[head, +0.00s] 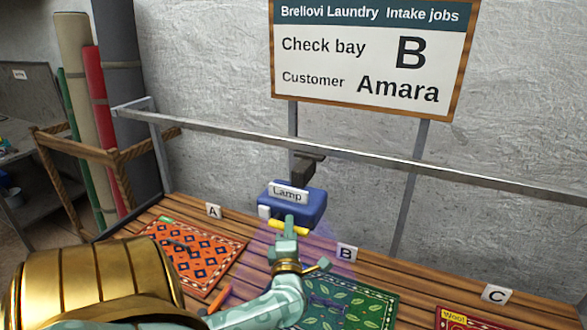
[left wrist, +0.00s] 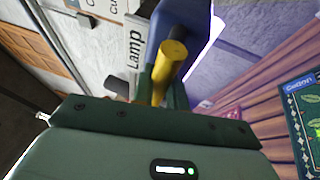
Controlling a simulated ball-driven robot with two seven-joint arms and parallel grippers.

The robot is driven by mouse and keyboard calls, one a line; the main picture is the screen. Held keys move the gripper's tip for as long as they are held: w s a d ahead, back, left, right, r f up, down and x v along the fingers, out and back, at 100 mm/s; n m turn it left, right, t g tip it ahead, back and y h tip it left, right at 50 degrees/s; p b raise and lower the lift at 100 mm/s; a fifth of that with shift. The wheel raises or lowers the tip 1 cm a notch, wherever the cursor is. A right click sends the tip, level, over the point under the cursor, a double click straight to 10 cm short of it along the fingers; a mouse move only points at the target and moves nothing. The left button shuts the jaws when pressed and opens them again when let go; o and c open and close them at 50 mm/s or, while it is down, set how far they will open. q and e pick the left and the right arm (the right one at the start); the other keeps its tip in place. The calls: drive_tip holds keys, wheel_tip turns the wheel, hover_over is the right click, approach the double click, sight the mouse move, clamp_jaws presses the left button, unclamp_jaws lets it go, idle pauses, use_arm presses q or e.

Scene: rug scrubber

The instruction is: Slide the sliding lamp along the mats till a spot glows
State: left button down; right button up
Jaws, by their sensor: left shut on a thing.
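The sliding lamp (head: 308,208) is a blue box labelled "Lamp", hung from the metal rail (head: 345,152) between bay signs A and B. My left gripper (head: 288,226) is shut on its yellow handle (head: 276,227). In the left wrist view the handle (left wrist: 170,65) stands between the fingers, below the blue lamp (left wrist: 187,22). Violet light falls under the lamp, partly on the green leaf mat (head: 365,302) by sign B. An orange patterned mat (head: 190,255) lies by sign A, and a red mat (head: 480,322) labelled "Wool" by sign C. My arm hides part of the green mat.
A board (head: 367,58) reads "Check bay B, Customer Amara". The mats lie on a slatted wooden table (head: 415,283). Small orange (head: 221,297) and yellow (head: 318,265) items show beside my left arm. Rolled rugs (head: 93,95) stand at the back left.

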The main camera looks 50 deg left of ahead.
use_arm(q)
drive_tip(key=shift+r, duration=0.1)
drive_tip(key=c, duration=1.7)
unclamp_jaws()
drive_tip(key=shift+w, duration=0.1)
use_arm(e)
drive_tip(key=shift+a, duration=0.3)
